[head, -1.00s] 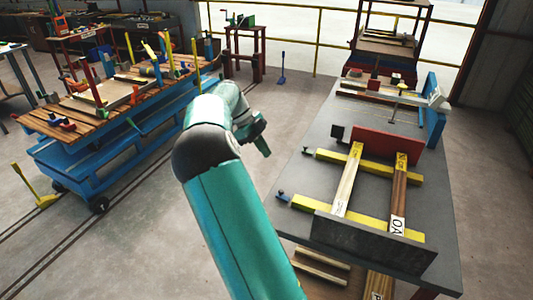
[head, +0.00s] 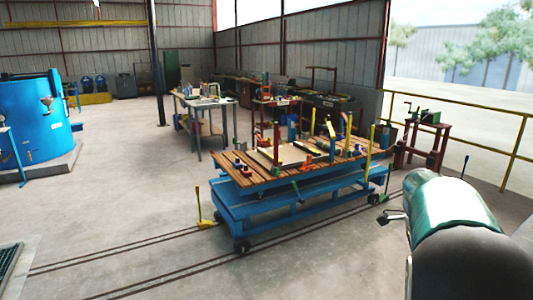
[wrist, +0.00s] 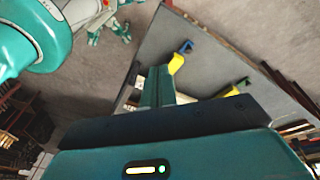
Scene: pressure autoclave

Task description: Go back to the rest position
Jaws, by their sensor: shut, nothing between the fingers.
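My arm (head: 460,235) stands at the lower right of the head view. A small part of my gripper (head: 393,216) shows at its left side, short of the blue cart. In the wrist view my gripper's teal fingers (wrist: 157,87) are together with nothing between them. They point out over the grey work table (wrist: 210,60), apart from the yellow bars as far as I can tell. One yellow bar (wrist: 176,63) has a blue end, and another yellow bar (wrist: 231,91) has a dark end.
A blue wheeled cart (head: 290,208) with a slatted wooden top full of tools stands mid-view on floor rails. A blue tank (head: 32,120) is at far left. A yellow railing (head: 490,145) runs at right. The floor in front (head: 150,265) is clear.

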